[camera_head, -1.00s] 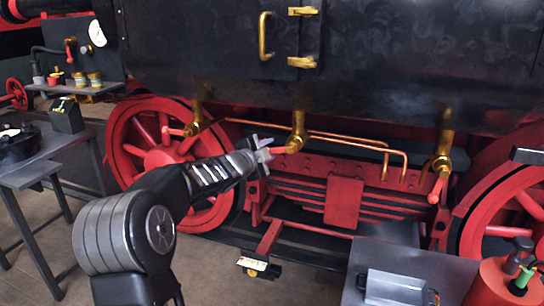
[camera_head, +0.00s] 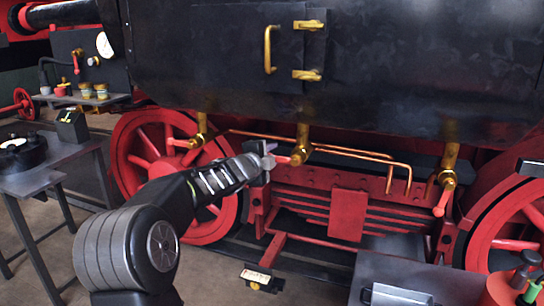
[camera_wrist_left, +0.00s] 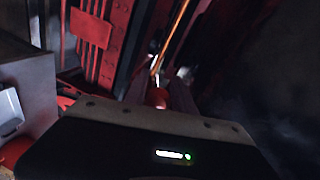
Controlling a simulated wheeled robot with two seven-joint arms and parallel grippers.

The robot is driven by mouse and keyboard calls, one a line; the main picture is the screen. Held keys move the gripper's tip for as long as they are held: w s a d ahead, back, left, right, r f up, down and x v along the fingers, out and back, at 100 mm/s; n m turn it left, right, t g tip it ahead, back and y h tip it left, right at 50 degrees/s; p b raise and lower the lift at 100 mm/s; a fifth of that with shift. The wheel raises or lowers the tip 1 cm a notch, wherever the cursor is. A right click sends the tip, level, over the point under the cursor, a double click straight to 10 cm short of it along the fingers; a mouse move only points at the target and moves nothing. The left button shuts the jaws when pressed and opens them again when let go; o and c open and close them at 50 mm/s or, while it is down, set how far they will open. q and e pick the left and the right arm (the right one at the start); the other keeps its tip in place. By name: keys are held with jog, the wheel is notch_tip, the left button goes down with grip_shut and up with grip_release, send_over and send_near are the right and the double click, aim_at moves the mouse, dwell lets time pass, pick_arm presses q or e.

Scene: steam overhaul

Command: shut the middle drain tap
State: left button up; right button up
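The middle drain tap (camera_head: 303,137) is a brass fitting under the black boiler casing. Its red lever (camera_head: 285,159) points left, roughly level, toward my left gripper. My left gripper (camera_head: 269,156) is at the lever's free end, with its fingers apart. In the left wrist view, the red lever end (camera_wrist_left: 157,97) shows between the two fingers. I cannot tell whether either finger touches it. My right gripper is in no view.
The left tap (camera_head: 203,127) has its red lever pointing left. The right tap (camera_head: 449,163) has its lever hanging down. Copper pipes (camera_head: 350,152) run beside the middle tap. Red wheels flank it. A grey table (camera_head: 400,270) stands at the lower right, a workbench (camera_head: 40,178) at the left.

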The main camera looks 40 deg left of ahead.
pick_arm(q)
jog(key=o, duration=0.3)
jog(key=shift+o, duration=0.2)
jog(key=shift+s, duration=0.1)
jog(key=v, duration=0.7)
jog(key=shift+s+d, duration=0.15)
jog(key=shift+s, duration=0.15)
